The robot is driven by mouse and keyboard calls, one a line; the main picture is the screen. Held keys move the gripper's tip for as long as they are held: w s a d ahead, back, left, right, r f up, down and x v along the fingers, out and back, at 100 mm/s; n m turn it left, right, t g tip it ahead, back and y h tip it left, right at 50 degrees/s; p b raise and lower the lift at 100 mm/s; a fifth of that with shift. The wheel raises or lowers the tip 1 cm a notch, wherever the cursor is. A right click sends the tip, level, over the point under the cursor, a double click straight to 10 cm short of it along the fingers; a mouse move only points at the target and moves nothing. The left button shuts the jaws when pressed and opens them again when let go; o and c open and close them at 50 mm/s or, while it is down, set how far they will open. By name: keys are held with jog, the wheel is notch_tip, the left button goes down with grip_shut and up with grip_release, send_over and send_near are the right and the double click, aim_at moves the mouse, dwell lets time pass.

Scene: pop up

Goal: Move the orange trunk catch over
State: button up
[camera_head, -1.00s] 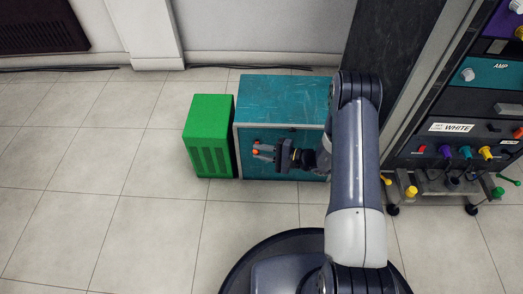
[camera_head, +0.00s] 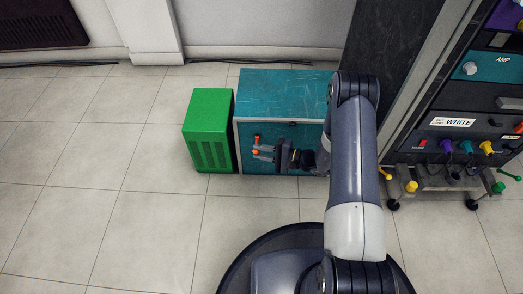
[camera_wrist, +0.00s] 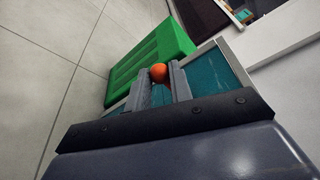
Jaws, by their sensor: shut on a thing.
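The teal trunk (camera_head: 281,95) stands on the floor with its front face toward me. The orange catch (camera_head: 256,146) is at the left part of that front face. My gripper (camera_head: 262,150) reaches in from the right, in front of the trunk, and is shut on the catch. In the wrist view the catch's round orange end (camera_wrist: 159,72) shows between the two grey fingers (camera_wrist: 160,84). The rest of the catch is mostly hidden by the fingers.
A green box (camera_head: 208,132) stands close against the trunk's left side. A wheeled rack with coloured knobs and a WHITE label (camera_head: 452,122) stands at the right. The tiled floor (camera_head: 100,200) at the left and front is clear.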

jog(key=shift+f, duration=0.75)
jog(key=shift+o, duration=0.2)
jog(key=shift+w+f, duration=0.1)
jog(key=shift+f, duration=0.55)
jog(key=o, duration=0.9)
jog(key=shift+c, duration=0.2)
jog(key=shift+d, duration=0.1)
jog(key=p+v, duration=0.3)
jog(key=v, duration=0.7)
jog(key=shift+d, duration=0.3)
